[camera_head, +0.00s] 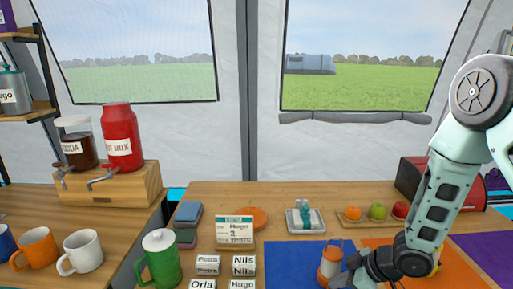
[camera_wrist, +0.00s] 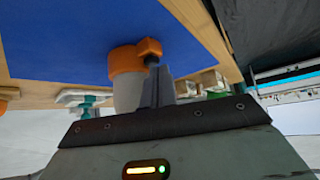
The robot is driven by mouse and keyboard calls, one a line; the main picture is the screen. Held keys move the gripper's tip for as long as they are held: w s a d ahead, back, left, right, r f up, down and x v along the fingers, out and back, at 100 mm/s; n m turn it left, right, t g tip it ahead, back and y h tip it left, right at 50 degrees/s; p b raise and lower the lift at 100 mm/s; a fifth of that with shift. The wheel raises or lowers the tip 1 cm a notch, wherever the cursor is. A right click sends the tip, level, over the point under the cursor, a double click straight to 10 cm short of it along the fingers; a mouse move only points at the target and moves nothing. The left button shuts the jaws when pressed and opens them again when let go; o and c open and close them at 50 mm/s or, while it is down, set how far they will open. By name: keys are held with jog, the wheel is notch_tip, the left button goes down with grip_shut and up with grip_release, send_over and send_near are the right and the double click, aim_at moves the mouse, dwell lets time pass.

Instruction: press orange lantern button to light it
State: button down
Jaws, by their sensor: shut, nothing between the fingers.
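The orange lantern (camera_head: 331,262) stands upright on the blue mat (camera_head: 290,262), with a wire handle on top. In the wrist view its orange base (camera_wrist: 125,60) and pale grey globe show; the globe shows no clear glow. A small orange block (camera_wrist: 149,47) juts from the base. My gripper (camera_head: 346,277) is beside the lantern, to its right. In the wrist view my gripper (camera_wrist: 154,66) is shut and empty, with its fingertips right at the orange block. They look in contact, but I cannot tell if the button is pressed in; the fingertips cover it.
Behind the lantern sits a tray (camera_head: 305,228) with a teal-and-white item. Fruit (camera_head: 377,211) stands in a row at the back right. The blue mat left of the lantern is clear.

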jog(key=shift+f, duration=0.2)
notch_tip(320, 180, up, 7)
jog(key=p, duration=0.7)
dwell(0.4)
jog(key=s+a+r+m+h, duration=0.1)
jog(key=s+a+r+h, duration=0.15)
jog(key=r, duration=0.35)
jog(key=s+a+r+m+h, duration=0.1)
jog(key=s+a+r+h, duration=0.15)
jog(key=r, duration=0.35)
jog(key=s+a+r+m+g, duration=0.1)
jog(key=s+r, duration=0.3)
jog(key=s, duration=0.6)
jog(key=s+a+r+m+g+h, duration=0.1)
jog(key=s+r+g, duration=0.2)
jog(key=s, duration=0.8)
jog(key=shift+s+r, duration=0.25)
jog(key=shift+r, duration=0.55)
